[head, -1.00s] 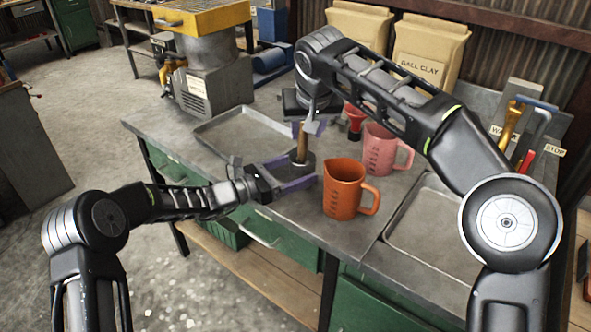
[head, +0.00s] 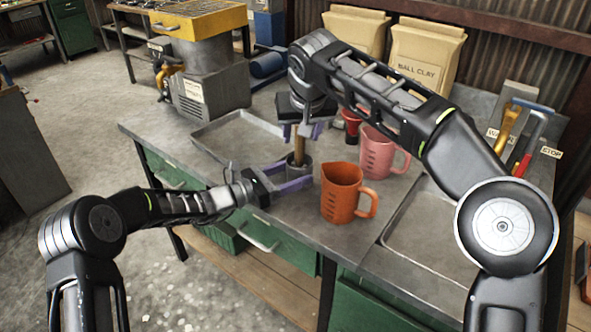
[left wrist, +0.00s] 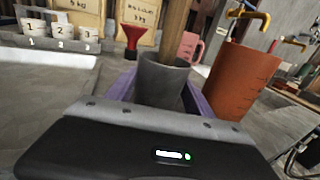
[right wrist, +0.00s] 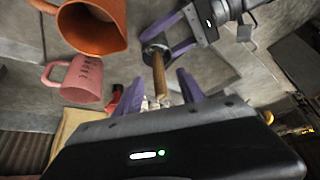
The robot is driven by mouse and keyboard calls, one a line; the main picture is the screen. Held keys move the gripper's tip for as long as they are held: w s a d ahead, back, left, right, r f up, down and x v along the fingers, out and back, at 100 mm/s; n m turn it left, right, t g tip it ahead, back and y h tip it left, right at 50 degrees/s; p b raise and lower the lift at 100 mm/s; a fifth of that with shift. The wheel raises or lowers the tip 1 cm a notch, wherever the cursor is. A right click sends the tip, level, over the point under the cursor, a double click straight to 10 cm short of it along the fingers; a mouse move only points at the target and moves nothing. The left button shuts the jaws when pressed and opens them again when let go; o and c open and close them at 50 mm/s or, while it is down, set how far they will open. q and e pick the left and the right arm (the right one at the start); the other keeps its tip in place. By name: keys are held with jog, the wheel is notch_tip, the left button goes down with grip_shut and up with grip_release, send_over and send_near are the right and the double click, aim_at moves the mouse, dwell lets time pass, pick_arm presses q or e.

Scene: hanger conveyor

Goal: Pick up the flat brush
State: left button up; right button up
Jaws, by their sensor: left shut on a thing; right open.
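The flat brush (head: 299,148) stands upright in a small dark grey cup (head: 299,170) on the bench, with its wooden handle showing. Its lower end is hidden in the cup. My left gripper (head: 293,177) is shut on the cup, with a purple finger on each side; the cup also shows in the left wrist view (left wrist: 163,84). My right gripper (head: 301,130) is open above the cup, pointing down, with its fingers on either side of the brush's upper end. In the right wrist view the brush (right wrist: 159,76) reaches up between the open fingers (right wrist: 160,92).
An orange jug (head: 342,192) stands just right of the cup. A pink jug (head: 378,152) and a red funnel (head: 352,124) stand behind it. A shallow metal tray (head: 215,150) lies to the left.

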aim_at(301, 146)
jog(key=shift+w+d+r, duration=0.15)
jog(key=shift+d+r, duration=0.35)
jog(key=shift+r, duration=0.25)
jog(key=shift+x, duration=3.45)
jog(key=x, duration=0.5)
jog(key=shift+a+f, duration=0.1)
jog(key=shift+a, duration=0.05)
